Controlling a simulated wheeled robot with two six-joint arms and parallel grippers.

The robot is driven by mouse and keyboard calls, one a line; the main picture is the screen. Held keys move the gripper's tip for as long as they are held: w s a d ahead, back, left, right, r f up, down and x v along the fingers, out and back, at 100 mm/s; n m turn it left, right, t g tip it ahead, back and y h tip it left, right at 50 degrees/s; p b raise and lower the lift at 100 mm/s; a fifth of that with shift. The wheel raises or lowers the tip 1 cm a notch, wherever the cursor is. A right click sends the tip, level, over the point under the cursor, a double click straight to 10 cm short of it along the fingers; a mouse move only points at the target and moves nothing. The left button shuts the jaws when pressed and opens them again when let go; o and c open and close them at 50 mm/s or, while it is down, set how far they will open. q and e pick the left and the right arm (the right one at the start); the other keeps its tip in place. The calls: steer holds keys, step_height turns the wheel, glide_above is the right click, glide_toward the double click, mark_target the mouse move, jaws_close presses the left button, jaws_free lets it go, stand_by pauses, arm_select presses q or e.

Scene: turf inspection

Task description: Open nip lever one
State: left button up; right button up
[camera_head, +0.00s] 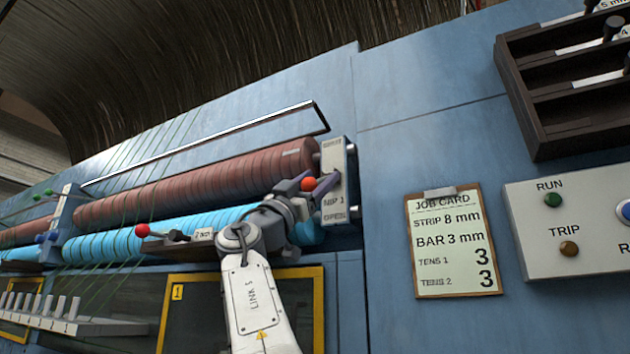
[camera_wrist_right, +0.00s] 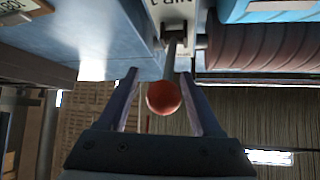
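The nip lever one plate (camera_head: 336,184) is a pale upright plate marked NIP 1 at the right end of the rollers. Its lever has a red ball knob (camera_head: 309,184). My right gripper (camera_head: 311,189) is at this knob, with the white arm coming up from below. In the right wrist view the knob (camera_wrist_right: 163,98) sits between the two open fingers, with a gap seen on each side. The lever's grey rod runs from the knob to the plate. A second red-knobbed lever (camera_head: 142,230), by a NIP 2 label, is further left. My left gripper is not in view.
A brown roller (camera_head: 200,185) and a blue roller (camera_head: 130,245) lie left of the plate. A thin metal bar (camera_head: 215,135) runs above them. A job card (camera_head: 452,242), a button panel (camera_head: 580,225) and a dark rack (camera_head: 560,95) are on the right.

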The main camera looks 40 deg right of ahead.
steer(key=shift+w+f, duration=0.1)
steer(key=shift+a+f+b, duration=0.25)
steer(key=shift+b, duration=0.15)
steer(key=b+v, duration=0.7)
steer(key=v, duration=0.2)
steer(key=shift+a+f, duration=0.2)
steer(key=shift+a, duration=0.1)
